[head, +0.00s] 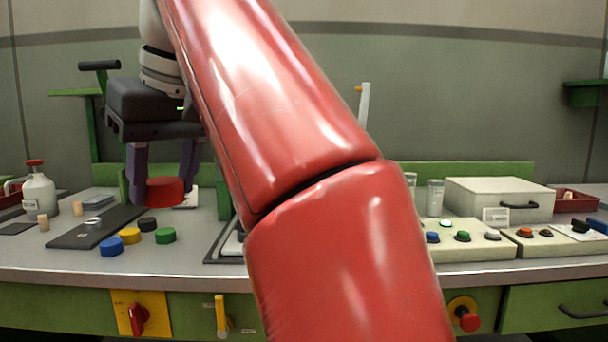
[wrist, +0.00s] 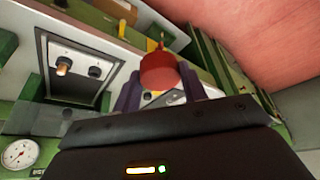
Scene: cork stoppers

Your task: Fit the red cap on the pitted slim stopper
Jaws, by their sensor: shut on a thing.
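My gripper (head: 163,172) is shut on the red cap (head: 165,191) and holds it above the left part of the worktop. In the wrist view the red cap (wrist: 157,72) sits between the dark purple fingers. Two small tan cork stoppers stand at the left of the worktop: one (head: 78,209) beside the dark mat and one (head: 43,223) nearer the front. They are apart from the gripper. Both are too small to tell which is slim or pitted.
Blue (head: 111,247), yellow (head: 130,236), green (head: 165,236) and black (head: 147,224) caps lie on the worktop below the gripper. A dark mat (head: 70,239) carries a pale ring. A white bottle (head: 40,194) stands far left. My red arm hides the middle.

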